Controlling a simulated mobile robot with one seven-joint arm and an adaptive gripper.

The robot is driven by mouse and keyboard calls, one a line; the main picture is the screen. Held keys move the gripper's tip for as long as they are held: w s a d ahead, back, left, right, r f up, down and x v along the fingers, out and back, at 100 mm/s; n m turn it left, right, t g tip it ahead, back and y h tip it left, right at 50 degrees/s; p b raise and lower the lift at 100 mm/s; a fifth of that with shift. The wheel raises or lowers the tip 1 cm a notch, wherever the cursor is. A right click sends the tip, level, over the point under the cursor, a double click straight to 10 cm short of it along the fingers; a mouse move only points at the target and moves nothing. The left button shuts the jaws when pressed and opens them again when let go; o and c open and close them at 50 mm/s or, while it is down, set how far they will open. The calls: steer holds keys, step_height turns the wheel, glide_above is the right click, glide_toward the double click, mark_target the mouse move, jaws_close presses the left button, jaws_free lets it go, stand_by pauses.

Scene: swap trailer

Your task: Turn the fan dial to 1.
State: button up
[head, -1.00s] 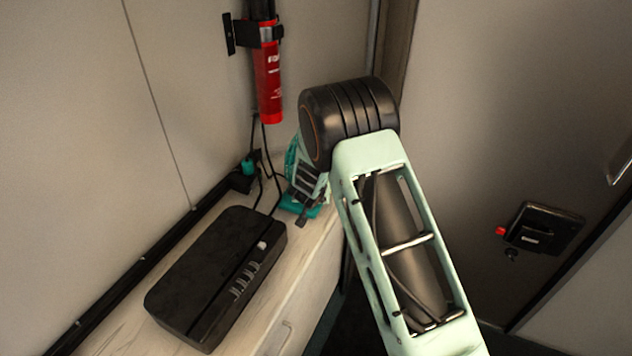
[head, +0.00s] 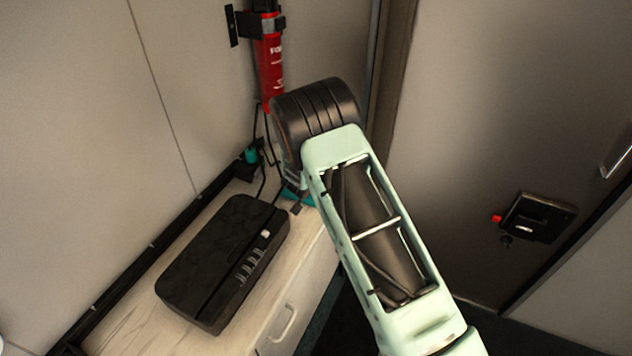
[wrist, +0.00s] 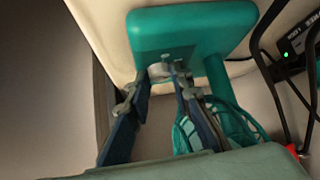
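The teal fan stands at the far end of the cabinet top. In the head view my arm hides most of it, and only a bit of its teal base (head: 290,193) shows. In the wrist view the fan base (wrist: 190,32) is at the top and the wire cage (wrist: 232,122) is lower right. A small grey dial (wrist: 160,71) sits at the near edge of the base. My gripper (wrist: 159,78) is open, with its two fingertips close by on either side of the dial. I cannot tell whether they touch it. Any dial markings are unreadable.
A black box (head: 215,260) lies on the wooden cabinet top (head: 125,325). A red fire extinguisher (head: 270,65) hangs on the wall above. Black cables (wrist: 290,85) run beside the fan. A small device with a green light (wrist: 293,50) is at right.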

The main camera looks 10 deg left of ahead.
steer(key=o, duration=0.4)
steer(key=b, duration=0.3)
steer(key=n+y+b, duration=0.1)
steer(key=b, duration=0.2)
steer(key=shift+d+f, duration=0.15)
steer(key=shift+f, duration=0.15)
steer(key=n+y+b, duration=0.1)
steer(key=n+b, duration=0.1)
steer(key=b, duration=0.3)
steer(key=n+y+b, duration=0.1)
steer(key=b, duration=0.5)
steer(key=shift+w+d+n+y, duration=0.15)
steer(key=shift+d+n+y, duration=0.2)
steer(key=shift+n+y, duration=0.05)
